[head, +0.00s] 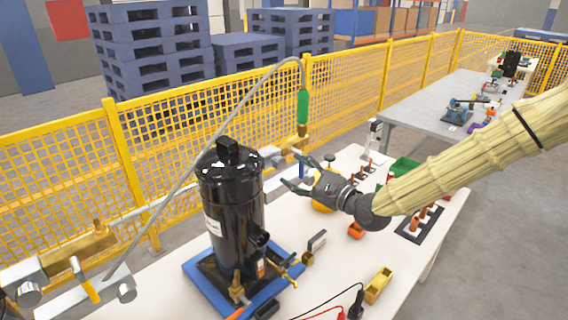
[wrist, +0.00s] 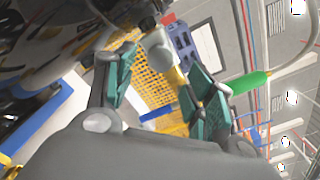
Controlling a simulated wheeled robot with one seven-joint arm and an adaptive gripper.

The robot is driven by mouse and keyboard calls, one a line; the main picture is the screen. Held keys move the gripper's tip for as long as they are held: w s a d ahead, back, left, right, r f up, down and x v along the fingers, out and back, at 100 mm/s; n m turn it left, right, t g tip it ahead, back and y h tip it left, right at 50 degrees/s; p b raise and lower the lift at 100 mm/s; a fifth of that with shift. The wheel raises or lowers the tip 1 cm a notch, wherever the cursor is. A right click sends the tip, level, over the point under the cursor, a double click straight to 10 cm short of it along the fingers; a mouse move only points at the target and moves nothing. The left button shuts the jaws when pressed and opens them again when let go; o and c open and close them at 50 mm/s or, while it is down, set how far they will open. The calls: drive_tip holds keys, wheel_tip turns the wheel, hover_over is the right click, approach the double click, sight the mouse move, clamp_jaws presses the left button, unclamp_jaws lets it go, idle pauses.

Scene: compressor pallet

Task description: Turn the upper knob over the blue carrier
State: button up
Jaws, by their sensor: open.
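The black compressor (head: 232,205) stands upright on the blue carrier (head: 203,290); the carrier's edge also shows in the wrist view (wrist: 38,122). In the wrist view a rounded grey piece (wrist: 160,50) shows beyond the fingers. I cannot tell for certain which part is the upper knob. My gripper (head: 297,173) is open and empty, pointing left beside the compressor's upper part. Its green-padded fingers are spread in the wrist view (wrist: 160,88), with a gap to the grey piece.
A hose with a green grip (head: 303,107) hangs close behind my gripper. Brass valves (head: 285,268) stick out low on the compressor. The white table (head: 335,275) carries a yellow block (head: 378,285), black and red leads and a tool rack. A yellow fence (head: 345,95) runs behind.

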sight(282, 165)
drive_tip(key=shift+p+x, duration=0.65)
drive_tip(key=shift+x, duration=2.15)
drive_tip(key=shift+c, duration=0.2)
drive_tip(key=c, duration=1)
